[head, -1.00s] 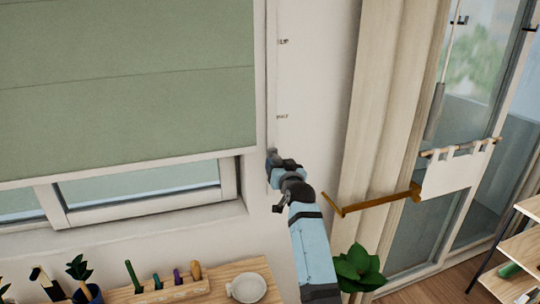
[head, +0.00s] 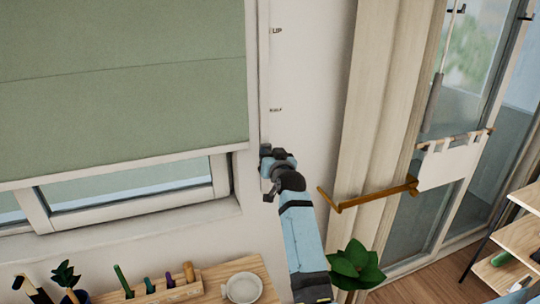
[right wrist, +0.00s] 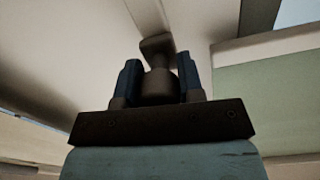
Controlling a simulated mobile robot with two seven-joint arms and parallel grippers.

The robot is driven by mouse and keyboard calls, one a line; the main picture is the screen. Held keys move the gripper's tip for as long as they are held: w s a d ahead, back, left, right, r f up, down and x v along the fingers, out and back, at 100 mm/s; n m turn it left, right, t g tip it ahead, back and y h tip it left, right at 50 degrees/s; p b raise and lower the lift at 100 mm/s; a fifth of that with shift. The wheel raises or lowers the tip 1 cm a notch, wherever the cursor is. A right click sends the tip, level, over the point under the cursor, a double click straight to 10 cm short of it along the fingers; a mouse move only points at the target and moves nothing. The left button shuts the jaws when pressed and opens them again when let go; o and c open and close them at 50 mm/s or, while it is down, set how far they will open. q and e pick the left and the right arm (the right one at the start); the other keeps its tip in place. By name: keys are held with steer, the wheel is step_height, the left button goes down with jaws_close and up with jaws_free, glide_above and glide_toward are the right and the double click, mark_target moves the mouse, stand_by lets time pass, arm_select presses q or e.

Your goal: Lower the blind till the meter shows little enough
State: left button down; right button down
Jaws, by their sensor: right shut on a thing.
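The green blind (head: 120,105) hangs over the window in the head view. Its bottom edge is slightly above the window's lower frame, and a strip of glass shows below. A narrow pale track (head: 264,75) runs down the wall right of the blind, beside small marks. My right gripper (head: 267,158) is at this track, below the lower mark. In the right wrist view its blue fingers (right wrist: 160,80) are shut on a dark knob (right wrist: 159,86), which the hand hides in the head view. My left gripper is out of view. I cannot make out a meter.
A wooden table (head: 240,267) below holds a tool rack (head: 160,291) and a round white dish (head: 243,287). A brass bracket (head: 375,193) juts out by the curtain (head: 370,120). A plant (head: 355,270) and shelves (head: 520,240) stand right of my arm.

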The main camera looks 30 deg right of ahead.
step_height(320, 180, down, 12)
steer(key=b, duration=0.4)
steer(key=shift+r, duration=0.2)
steer(key=c, duration=0.8)
jaws_free()
steer(key=shift+f, duration=0.1)
steer(key=shift+o, duration=0.3)
steer(key=shift+w+f, duration=0.1)
steer(key=shift+w, duration=0.15)
steer(key=shift+s, duration=0.2)
